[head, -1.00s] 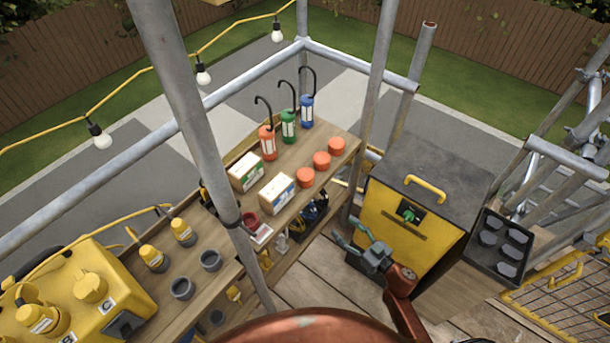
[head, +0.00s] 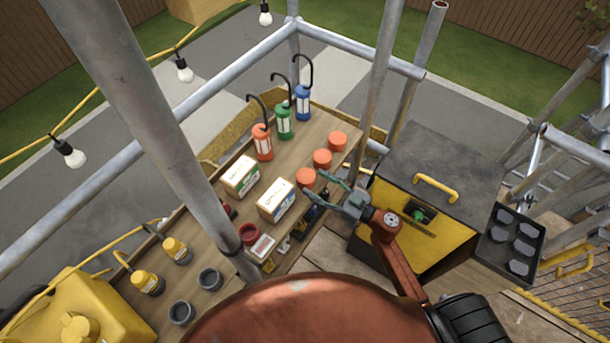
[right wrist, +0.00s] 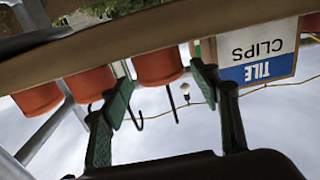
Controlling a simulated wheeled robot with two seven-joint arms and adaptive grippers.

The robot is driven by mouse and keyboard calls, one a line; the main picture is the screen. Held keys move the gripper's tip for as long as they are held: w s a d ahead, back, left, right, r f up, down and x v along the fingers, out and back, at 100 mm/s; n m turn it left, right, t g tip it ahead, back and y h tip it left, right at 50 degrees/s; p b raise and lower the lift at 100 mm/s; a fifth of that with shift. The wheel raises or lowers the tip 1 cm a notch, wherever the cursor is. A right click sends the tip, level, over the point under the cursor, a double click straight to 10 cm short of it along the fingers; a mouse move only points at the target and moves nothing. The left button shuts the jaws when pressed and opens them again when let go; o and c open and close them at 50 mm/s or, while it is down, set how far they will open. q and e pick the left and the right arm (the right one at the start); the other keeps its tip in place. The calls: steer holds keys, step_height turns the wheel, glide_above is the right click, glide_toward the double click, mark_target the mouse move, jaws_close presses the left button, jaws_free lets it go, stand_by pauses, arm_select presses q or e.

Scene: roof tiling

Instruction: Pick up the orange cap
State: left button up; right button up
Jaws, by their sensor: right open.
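Three orange caps stand in a row on the wooden shelf: a near one (head: 306,178), a middle one (head: 322,158) and a far one (head: 337,141). My right gripper (head: 323,184) is open and empty just right of the near cap, its fingers pointing at it. The right wrist view is upside down. There the near cap (right wrist: 158,66) appears between the two green fingertips (right wrist: 162,80), and the middle cap (right wrist: 92,83) and far cap (right wrist: 40,98) lie to the left. I cannot tell whether a finger touches the near cap. My left gripper is not in view.
A tile clips box (head: 277,200) stands close to the near cap, and another box (head: 241,177) lies behind. Red, green and blue lanterns (head: 284,122) line the shelf's back. A yellow cabinet (head: 440,165) stands right of the gripper. A grey pole (head: 150,130) crosses the view.

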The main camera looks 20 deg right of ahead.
mark_target(314, 182)
steer(key=x, duration=0.4)
steer(key=shift+b, duration=0.35)
steer(key=shift+w+a, duration=0.3)
steer(key=shift+w, duration=0.05)
steer(key=c, duration=0.5)
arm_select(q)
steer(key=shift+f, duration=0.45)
arm_select(e)
steer(key=c, duration=0.4)
